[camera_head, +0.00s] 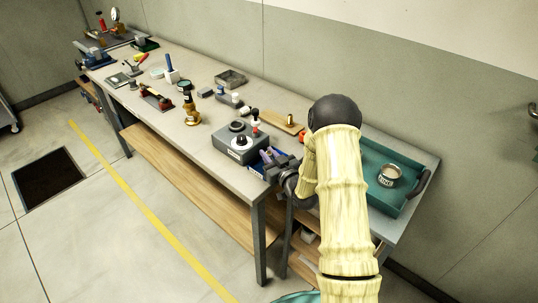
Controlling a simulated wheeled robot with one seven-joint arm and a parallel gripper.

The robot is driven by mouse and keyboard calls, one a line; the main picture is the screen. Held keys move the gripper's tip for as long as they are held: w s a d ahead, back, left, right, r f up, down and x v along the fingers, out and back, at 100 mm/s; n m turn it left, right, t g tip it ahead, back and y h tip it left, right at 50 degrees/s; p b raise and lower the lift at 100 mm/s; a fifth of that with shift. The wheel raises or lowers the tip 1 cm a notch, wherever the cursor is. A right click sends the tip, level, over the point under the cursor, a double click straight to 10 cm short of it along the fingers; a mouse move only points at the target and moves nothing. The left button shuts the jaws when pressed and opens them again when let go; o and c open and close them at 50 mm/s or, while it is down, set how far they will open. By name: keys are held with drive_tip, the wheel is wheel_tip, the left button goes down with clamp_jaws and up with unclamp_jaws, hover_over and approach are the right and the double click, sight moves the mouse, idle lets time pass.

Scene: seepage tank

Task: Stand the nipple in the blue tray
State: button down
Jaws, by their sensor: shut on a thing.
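My gripper (272,161) is at the right end of the bench, beside a grey box and low over the blue tray (257,170). It is shut on a small piece that appears to be the nipple; the fingers and my arm mostly hide it, so its shape and tilt are unclear. Only part of the blue tray shows, between the grey box and my gripper. I cannot tell whether the held piece touches the tray floor.
The grey box (232,150) with round black and white parts stands just left of my gripper. A wooden board (280,125) with a small brass piece lies behind. A teal tray (366,152) holding a metal cup (390,175) is at right. Several tools fill the bench's left.

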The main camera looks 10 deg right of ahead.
drive_tip(key=c, duration=1.3)
unclamp_jaws()
drive_tip(key=shift+c, duration=0.2)
drive_tip(key=shift+r, duration=0.1)
drive_tip(key=shift+s+d, duration=0.1)
drive_tip(key=shift+s, duration=0.15)
drive_tip(key=b+v, duration=0.1)
drive_tip(key=v, duration=1)
drive_tip(key=shift+s+b, duration=0.2)
drive_tip(key=shift+b, duration=0.15)
drive_tip(key=shift+w, duration=0.1)
